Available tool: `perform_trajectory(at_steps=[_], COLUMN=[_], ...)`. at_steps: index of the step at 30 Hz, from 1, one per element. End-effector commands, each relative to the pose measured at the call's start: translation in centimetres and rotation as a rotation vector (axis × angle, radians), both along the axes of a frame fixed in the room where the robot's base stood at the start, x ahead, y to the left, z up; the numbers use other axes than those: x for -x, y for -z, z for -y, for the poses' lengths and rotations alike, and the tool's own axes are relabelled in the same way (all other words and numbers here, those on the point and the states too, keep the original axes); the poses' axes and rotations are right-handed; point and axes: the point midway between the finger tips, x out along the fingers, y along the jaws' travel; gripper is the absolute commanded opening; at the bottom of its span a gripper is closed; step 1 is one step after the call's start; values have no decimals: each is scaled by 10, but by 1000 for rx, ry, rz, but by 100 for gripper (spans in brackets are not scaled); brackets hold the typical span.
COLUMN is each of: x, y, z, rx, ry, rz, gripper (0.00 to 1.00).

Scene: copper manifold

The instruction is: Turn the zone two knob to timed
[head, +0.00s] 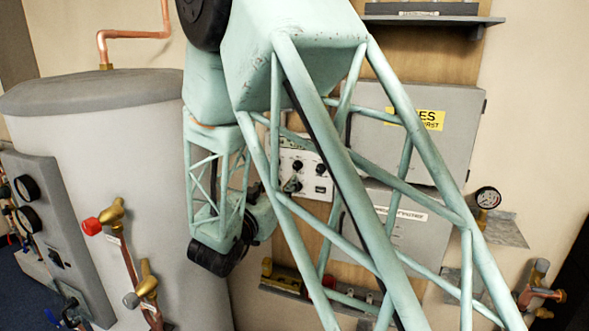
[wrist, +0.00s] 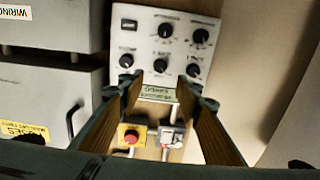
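The white control panel (head: 306,170) shows behind my arm in the head view, partly hidden by its struts. In the wrist view the panel (wrist: 178,48) appears upside down, with several black knobs. Three knobs, left (wrist: 126,61), middle (wrist: 160,65) and right (wrist: 193,70), lie nearest my fingers; two more, one (wrist: 165,29) and another (wrist: 200,36), sit beyond. Their lettering is too small to read, so I cannot tell which is zone two or its setting. My gripper (wrist: 158,82) is open and empty, its fingertips spread around the middle knob's line; contact is not visible.
A greenish label (wrist: 158,93), a red button on yellow (wrist: 131,136) and a grey switch (wrist: 171,138) show between my fingers. Grey boxes (wrist: 45,55) stand beside the panel. A tank (head: 120,150) stands left in the head view; a gauge (head: 488,198) sits right.

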Motion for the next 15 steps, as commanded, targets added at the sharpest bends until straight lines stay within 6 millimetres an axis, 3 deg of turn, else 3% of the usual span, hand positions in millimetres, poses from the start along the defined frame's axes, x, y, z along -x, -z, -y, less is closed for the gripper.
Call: perform_trajectory(at_steps=[15], x=[-62], y=[1], z=[21], rx=[0], ry=[2], rz=[-1], gripper=[32])
